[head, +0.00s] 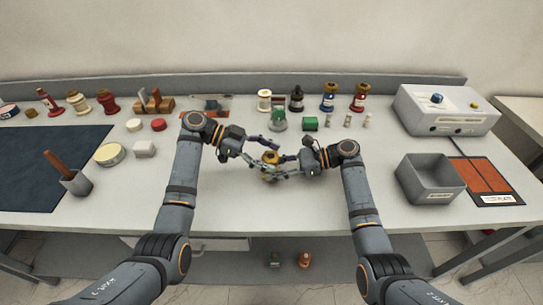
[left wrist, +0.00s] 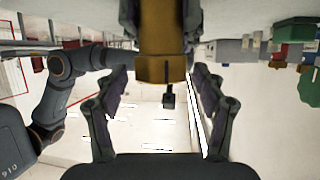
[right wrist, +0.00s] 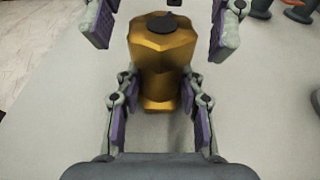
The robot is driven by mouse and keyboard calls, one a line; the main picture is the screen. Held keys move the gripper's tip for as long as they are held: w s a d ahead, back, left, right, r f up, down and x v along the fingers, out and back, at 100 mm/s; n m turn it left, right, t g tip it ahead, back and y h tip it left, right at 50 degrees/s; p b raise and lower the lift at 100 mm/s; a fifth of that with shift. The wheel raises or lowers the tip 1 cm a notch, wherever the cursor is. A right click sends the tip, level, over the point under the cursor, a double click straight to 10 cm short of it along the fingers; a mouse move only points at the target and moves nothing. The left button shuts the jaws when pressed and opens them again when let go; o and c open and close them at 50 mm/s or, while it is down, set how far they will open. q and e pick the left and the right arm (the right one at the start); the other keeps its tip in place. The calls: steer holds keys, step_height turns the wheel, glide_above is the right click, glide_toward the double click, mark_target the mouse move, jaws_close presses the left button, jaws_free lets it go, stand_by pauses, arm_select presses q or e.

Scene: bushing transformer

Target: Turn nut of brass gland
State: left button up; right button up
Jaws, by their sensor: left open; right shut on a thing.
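The brass gland (head: 270,157) is held up between my two grippers over the middle of the bench. It has a gold, faceted body and a dark end, seen in the right wrist view (right wrist: 160,52). My right gripper (right wrist: 158,82) is shut on its narrower part, one finger on each side. My left gripper (head: 259,151) faces it from the left and is open. In the left wrist view, its fingers (left wrist: 160,78) are spread wide at either side of the gland's hexagonal end (left wrist: 160,68), with gaps showing. A small dark stub (left wrist: 168,96) sticks out from that end.
A grey bin (head: 430,184) and an instrument box (head: 447,107) are at right. A dark mat (head: 38,165) lies at left. The bench front is clear.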

arm_select(q)
steer(key=shift+d+f, duration=0.15)
steer(key=shift+d, duration=0.15)
steer(key=c, duration=1.2)
steer(key=shift+s+f, duration=0.1)
steer(key=shift+n+t, duration=0.4)
steer(key=n+t, duration=0.2)
steer(key=shift+s+f+n+t, duration=0.1)
steer(key=shift+n+t, duration=0.2)
steer(key=shift+t, duration=0.1)
steer(key=shift+n+t+y, duration=0.3)
steer(key=shift+n+t, duration=1)
steer(key=shift+t, duration=0.3)
